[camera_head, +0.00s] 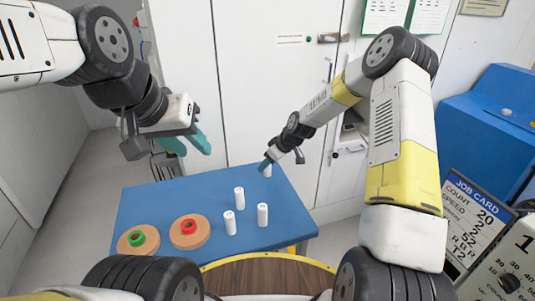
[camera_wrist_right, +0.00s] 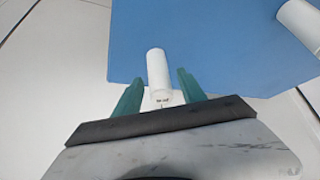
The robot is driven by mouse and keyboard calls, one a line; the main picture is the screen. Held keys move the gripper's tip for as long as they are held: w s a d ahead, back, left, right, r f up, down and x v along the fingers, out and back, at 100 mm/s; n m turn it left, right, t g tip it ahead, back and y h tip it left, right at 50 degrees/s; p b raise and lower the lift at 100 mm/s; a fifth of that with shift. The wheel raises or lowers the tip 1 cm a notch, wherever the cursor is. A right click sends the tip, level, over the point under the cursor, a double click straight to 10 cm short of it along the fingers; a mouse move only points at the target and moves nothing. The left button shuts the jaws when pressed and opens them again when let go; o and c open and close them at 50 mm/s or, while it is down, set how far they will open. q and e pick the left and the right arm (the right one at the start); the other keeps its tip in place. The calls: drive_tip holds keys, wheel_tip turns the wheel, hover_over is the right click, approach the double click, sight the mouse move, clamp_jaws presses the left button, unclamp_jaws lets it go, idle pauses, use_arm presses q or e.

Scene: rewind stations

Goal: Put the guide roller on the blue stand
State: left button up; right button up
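Several white cylinders stand upright on the blue table (camera_head: 160,205); I cannot tell by looks which is the guide roller. One white roller (camera_head: 267,171) is at the table's far right edge, beside my right gripper (camera_head: 265,163). In the right wrist view this roller (camera_wrist_right: 157,68) lies between the teal fingers of my right gripper (camera_wrist_right: 160,80), with a visible gap on each side. Other rollers stand nearer, at the middle (camera_head: 239,198), front (camera_head: 230,223) and right (camera_head: 262,214). My left gripper (camera_head: 195,152) is open and empty above the table's far left. No separate blue stand is clearly identifiable.
Two tan discs, one with a green core (camera_head: 137,239) and one with a red core (camera_head: 188,227), lie at the table's front left. A blue cabinet (camera_head: 490,120) and job card board (camera_head: 475,222) stand at the right. The table's back left is clear.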

drive_tip(key=shift+r, duration=0.1)
drive_tip(key=s+d+r+m+h, duration=0.1)
drive_tip(key=s+d+r, duration=0.4)
drive_tip(key=r, duration=0.4)
drive_tip(key=s+d+r+m+h, duration=0.1)
drive_tip(key=s+d+r+m, duration=0.1)
drive_tip(key=s+r, duration=0.6)
drive_tip(key=s+d+r+m+h, duration=0.1)
drive_tip(key=s+d+r, duration=0.4)
drive_tip(key=r, duration=0.4)
drive_tip(key=s+r+m+t, duration=0.1)
drive_tip(key=s+r+m, duration=0.1)
drive_tip(key=s, duration=0.7)
drive_tip(key=s+d+r+m+t, duration=0.1)
drive_tip(key=s+r+m, duration=0.2)
drive_tip(key=s, duration=0.6)
drive_tip(key=shift+d+m, duration=0.3)
drive_tip(key=shift+m, duration=0.1)
